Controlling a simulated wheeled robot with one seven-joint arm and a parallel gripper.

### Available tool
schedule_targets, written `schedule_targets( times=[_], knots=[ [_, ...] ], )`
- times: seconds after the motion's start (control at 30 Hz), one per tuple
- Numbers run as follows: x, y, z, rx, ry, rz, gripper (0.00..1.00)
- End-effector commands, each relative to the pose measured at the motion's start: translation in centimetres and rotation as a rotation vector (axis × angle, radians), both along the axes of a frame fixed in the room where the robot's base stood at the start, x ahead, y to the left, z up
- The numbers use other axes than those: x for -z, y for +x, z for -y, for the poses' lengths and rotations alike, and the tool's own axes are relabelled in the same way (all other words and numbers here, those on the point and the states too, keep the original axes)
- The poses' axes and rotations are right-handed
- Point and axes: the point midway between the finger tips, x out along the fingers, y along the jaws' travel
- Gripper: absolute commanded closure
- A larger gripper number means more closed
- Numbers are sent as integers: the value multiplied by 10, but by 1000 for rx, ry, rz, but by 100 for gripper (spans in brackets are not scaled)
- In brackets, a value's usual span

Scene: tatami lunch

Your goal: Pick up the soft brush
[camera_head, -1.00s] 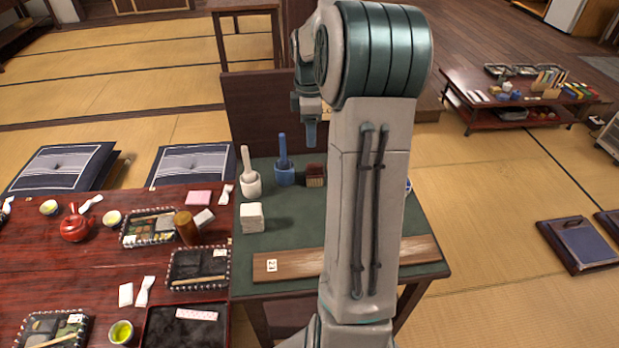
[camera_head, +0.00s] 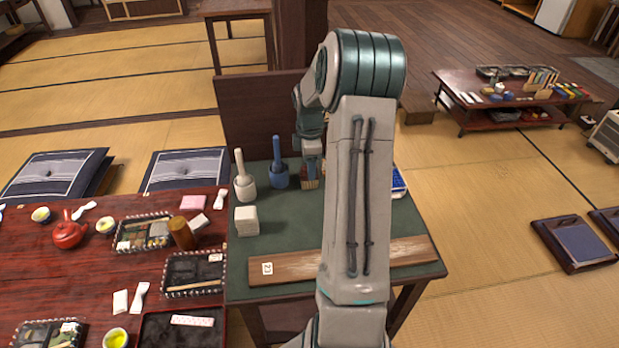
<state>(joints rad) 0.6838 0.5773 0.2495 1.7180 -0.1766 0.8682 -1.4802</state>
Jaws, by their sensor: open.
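A small brown brush-like thing (camera_head: 308,185) with paler bristles stands on the green-topped table (camera_head: 285,215), right of the blue holder. I take it for the soft brush; its upper part is mostly hidden. My gripper (camera_head: 312,170) points down right at it, low over the table, its fingers covering part of the brush. The fingers show edge-on, and I cannot tell whether the brush is between them or whether they touch it.
A white holder (camera_head: 245,187) and a blue holder (camera_head: 279,178), each with an upright handle, stand close left. A white block (camera_head: 246,221) and a wooden board (camera_head: 300,267) are nearer. A blue-and-white thing (camera_head: 398,183) is partly behind my arm. The red table (camera_head: 80,280) adjoins at left.

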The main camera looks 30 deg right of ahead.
Motion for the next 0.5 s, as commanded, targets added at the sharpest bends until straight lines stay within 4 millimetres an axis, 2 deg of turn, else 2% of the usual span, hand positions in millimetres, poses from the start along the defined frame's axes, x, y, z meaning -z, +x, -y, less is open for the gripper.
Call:
schedule_targets(
  times=[0.1, 0.2, 0.47, 0.5],
  knots=[
    [18, 1, 0, 0, 1, -3, 44],
    [26, 1, 0, 0, 0, -1, 44],
    [28, 1, 0, 1, -1, 0, 44],
    [28, 1, 0, 1, -1, 0, 55]
  ],
)
